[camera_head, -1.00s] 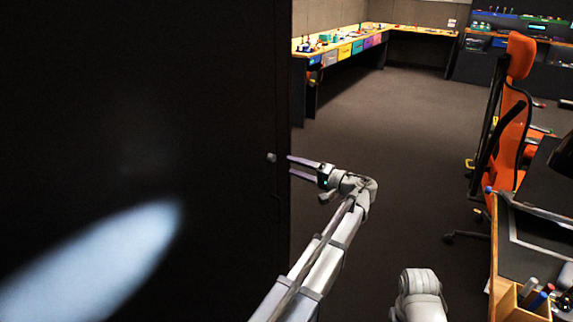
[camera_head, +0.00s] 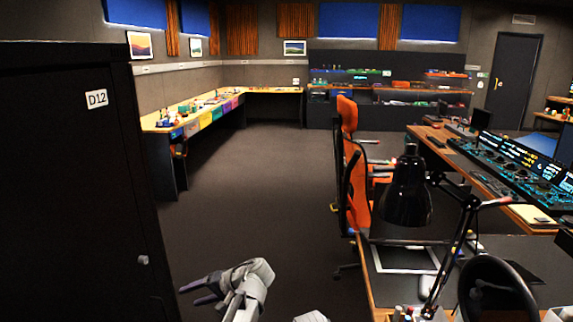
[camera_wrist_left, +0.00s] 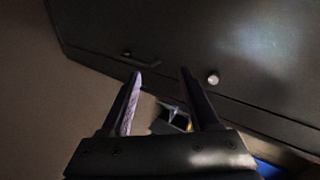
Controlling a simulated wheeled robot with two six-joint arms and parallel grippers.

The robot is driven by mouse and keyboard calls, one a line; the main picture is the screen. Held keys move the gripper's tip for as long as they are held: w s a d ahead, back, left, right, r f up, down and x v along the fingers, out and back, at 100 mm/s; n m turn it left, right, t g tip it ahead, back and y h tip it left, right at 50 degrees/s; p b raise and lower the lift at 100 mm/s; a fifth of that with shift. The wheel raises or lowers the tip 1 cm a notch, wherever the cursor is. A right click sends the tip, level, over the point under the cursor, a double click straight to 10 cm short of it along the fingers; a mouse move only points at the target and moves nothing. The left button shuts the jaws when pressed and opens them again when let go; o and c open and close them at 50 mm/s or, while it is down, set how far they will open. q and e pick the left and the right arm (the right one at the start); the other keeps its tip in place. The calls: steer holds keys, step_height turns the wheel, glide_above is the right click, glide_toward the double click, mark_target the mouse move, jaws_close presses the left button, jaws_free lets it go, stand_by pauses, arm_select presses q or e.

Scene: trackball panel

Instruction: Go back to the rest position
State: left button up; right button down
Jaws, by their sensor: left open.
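My left gripper (camera_head: 203,290) is at the bottom of the head view, open and empty, its two fingers pointing left toward the dark cabinet (camera_head: 70,170). The cabinet's small round knob (camera_head: 143,260) is left of and above the fingertips, with a gap between. In the left wrist view the open fingers (camera_wrist_left: 160,75) point toward the dark cabinet face, and the knob (camera_wrist_left: 212,78) shows just right of them. A pale grey part of my other arm shows at the bottom edge of the head view; its gripper is not visible.
An orange chair (camera_head: 352,165) stands right of the middle. A desk with a black lamp (camera_head: 408,190) is at the right, with a console (camera_head: 530,165) behind it. A long workbench (camera_head: 205,115) runs along the left wall. The floor (camera_head: 250,190) between is clear.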

arm_select(q)
steer(key=s+d+r+m+g+h+p, duration=0.2)
steer(key=s+d+m+h+p, duration=0.2)
steer(key=s+d+h+p, duration=0.6)
steer(key=s+d, duration=0.9)
steer(key=d, duration=0.1)
steer(key=shift+d, duration=0.4)
arm_select(e)
step_height(320, 180, up, 13)
steer(key=shift+f, duration=0.2)
